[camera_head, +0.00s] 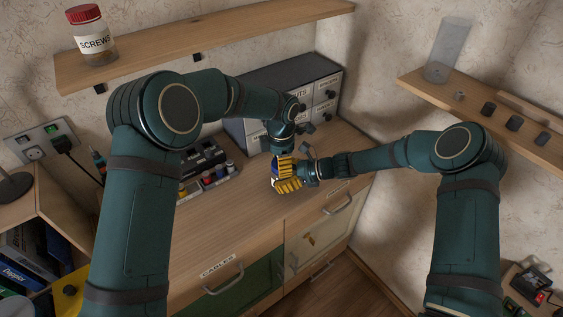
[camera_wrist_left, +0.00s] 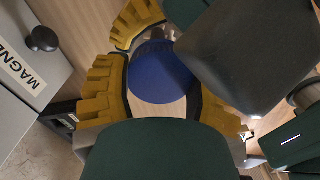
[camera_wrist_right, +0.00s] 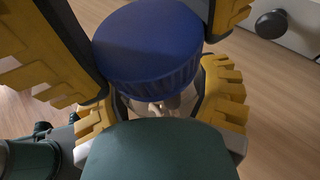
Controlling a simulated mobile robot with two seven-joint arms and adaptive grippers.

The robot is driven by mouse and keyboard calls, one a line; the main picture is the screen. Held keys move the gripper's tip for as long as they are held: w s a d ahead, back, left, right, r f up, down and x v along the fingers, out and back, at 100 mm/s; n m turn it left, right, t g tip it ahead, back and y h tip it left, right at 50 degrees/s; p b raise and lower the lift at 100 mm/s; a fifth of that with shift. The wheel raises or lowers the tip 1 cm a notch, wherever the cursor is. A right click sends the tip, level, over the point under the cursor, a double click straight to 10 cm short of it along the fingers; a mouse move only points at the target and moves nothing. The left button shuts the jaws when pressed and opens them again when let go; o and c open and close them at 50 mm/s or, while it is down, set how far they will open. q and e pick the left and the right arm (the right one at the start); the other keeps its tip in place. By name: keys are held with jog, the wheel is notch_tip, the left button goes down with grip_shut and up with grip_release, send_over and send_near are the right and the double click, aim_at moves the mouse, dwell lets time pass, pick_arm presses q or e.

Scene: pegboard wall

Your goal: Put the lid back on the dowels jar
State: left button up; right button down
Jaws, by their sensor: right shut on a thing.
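The blue ribbed lid (camera_wrist_right: 150,45) sits at the top of the jar in the right wrist view. Below its rim a little of the clear jar (camera_wrist_right: 165,107) and pale contents show. I cannot tell whether the lid is fully seated. My right gripper (camera_head: 287,186) is shut on the jar, its yellow pads on either side below the lid. My left gripper (camera_head: 284,163) points down over the lid, with its fingers open on either side of it. The lid also shows between them in the left wrist view (camera_wrist_left: 160,72). In the head view the grippers hide most of the jar.
A drawer cabinet (camera_head: 290,85) stands close behind the grippers. A tray of small items (camera_head: 207,180) lies to the left on the workbench (camera_head: 225,222). A screws jar (camera_head: 90,38) stands on the upper left shelf. A clear container (camera_head: 447,50) and dark knobs occupy the right shelf.

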pick_arm(q)
jog(key=shift+c, duration=1.1)
jog(key=m, duration=0.8)
jog(key=shift+m, duration=0.3)
jog(key=m, duration=0.4)
jog(key=o, duration=1.3)
jog(key=shift+r, duration=0.1)
jog(key=shift+r, duration=2.15)
